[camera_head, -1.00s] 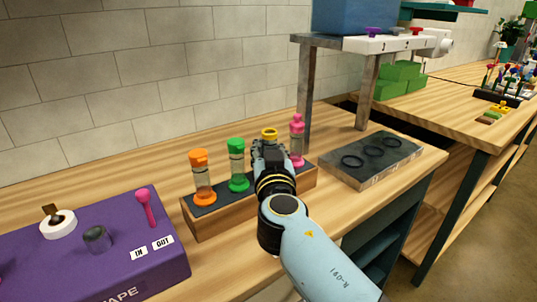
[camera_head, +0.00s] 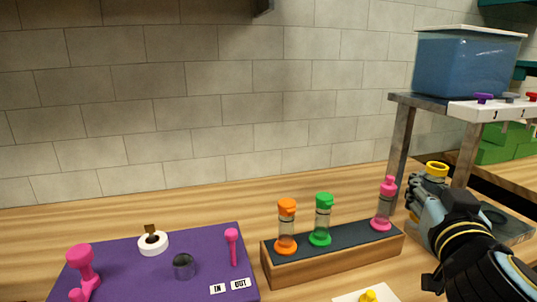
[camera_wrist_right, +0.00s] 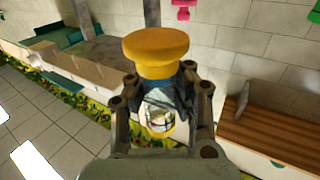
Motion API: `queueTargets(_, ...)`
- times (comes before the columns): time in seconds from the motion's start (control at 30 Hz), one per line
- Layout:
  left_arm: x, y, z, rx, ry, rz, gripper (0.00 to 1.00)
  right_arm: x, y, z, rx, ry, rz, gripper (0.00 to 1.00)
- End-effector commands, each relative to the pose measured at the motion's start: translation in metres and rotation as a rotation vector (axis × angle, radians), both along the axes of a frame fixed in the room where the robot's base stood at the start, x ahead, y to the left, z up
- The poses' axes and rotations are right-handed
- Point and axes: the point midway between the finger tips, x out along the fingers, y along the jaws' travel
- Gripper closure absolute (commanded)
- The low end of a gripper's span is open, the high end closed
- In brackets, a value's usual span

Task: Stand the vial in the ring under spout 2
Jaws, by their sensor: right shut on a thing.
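My right gripper (camera_head: 428,188) is shut on the yellow-capped vial (camera_head: 437,169) and holds it upright, just right of the wooden rack. In the right wrist view the vial's yellow cap (camera_wrist_right: 155,50) stands above the fingers, with clear glass (camera_wrist_right: 159,112) between them. The ring plate (camera_head: 520,228) lies behind the gripper at the right, mostly hidden by my arm; which ring is under spout 2 cannot be seen. The spout bar (camera_head: 500,110) above carries the numbers 1 and 2. My left gripper is out of view.
The rack (camera_head: 335,258) holds an orange vial (camera_head: 286,228), a green vial (camera_head: 322,220) and a pink vial (camera_head: 384,205), the pink one close to my gripper. The stand's metal leg (camera_head: 398,150) rises behind the gripper. A purple mat (camera_head: 205,285) lies left.

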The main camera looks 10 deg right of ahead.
Motion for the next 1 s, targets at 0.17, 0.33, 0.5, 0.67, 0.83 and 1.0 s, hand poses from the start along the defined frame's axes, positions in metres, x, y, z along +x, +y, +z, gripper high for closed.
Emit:
queueTargets(0.17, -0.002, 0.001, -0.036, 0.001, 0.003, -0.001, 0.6, 0.004, -0.004, -0.032, -0.005, 0.0, 0.065, 1.0)
queueTargets(0.33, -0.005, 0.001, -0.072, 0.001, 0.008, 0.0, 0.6, 0.013, 0.027, -0.073, -0.002, 0.0, 0.305, 1.0)
queueTargets(0.5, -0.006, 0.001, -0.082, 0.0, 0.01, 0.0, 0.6, 0.013, 0.054, -0.077, -0.002, -0.004, 0.466, 1.0)
queueTargets(0.67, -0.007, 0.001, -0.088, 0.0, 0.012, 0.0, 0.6, 0.01, 0.071, -0.078, 0.0, -0.004, 0.568, 1.0)
queueTargets(0.83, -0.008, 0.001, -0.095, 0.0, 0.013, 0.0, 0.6, 0.005, 0.089, -0.076, 0.0, -0.004, 0.671, 1.0)
queueTargets(1.0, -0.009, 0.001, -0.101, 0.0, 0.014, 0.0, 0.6, -0.002, 0.109, -0.069, -0.001, -0.005, 0.78, 1.0)
